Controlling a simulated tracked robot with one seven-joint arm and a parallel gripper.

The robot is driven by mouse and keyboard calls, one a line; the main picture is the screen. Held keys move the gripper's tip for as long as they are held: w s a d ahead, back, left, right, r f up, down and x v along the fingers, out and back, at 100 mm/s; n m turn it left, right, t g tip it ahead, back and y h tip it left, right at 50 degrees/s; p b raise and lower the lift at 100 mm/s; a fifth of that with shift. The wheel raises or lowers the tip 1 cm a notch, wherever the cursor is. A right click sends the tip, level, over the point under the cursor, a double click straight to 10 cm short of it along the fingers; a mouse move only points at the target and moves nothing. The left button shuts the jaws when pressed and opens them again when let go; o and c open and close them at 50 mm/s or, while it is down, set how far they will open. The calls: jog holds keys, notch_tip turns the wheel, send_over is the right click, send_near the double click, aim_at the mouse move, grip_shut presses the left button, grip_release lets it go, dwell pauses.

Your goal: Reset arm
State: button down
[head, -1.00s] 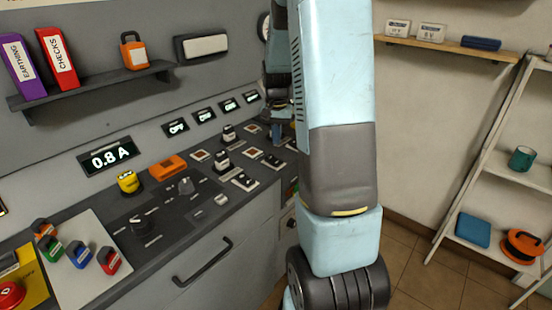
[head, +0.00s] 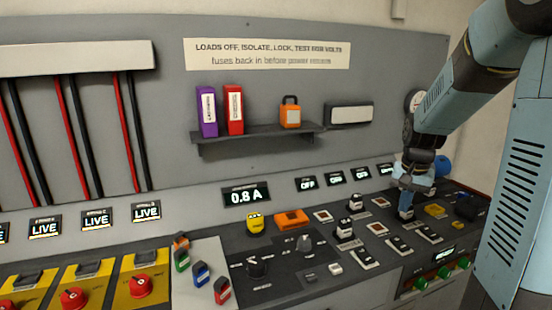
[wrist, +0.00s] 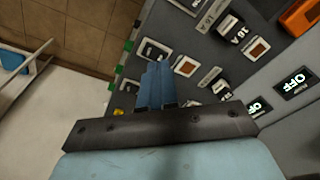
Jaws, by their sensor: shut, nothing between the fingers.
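My gripper (head: 405,214) is at the right end of the sloping control desk in the head view, pointing down close to the desk top. My light blue arm reaches in from the upper right. In the wrist view my gripper's blue fingers (wrist: 158,78) are together and hold nothing. They lie over the dark desk top with its small switches and labels. I cannot tell whether the fingertips touch the desk.
The desk carries a yellow block (head: 256,224), an orange block (head: 292,219) and several padlocks (head: 201,273). A shelf (head: 265,135) holds binders. Yellow panels with red knobs (head: 73,299) are at left. Tiled floor (wrist: 75,30) is clear beside the desk.

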jog(key=s+a+r+n+t, duration=0.1)
jog(key=s+a+r+n, duration=0.1)
jog(key=s, duration=0.5)
jog(key=s+a+r+n+t, duration=0.1)
jog(key=s+a+r+n, duration=0.1)
jog(key=s+a+r, duration=0.3)
jog(key=s+a+r+n+t, duration=0.2)
jog(key=s+a+r, duration=0.2)
jog(key=s, duration=0.5)
jog(key=shift+a, duration=0.3)
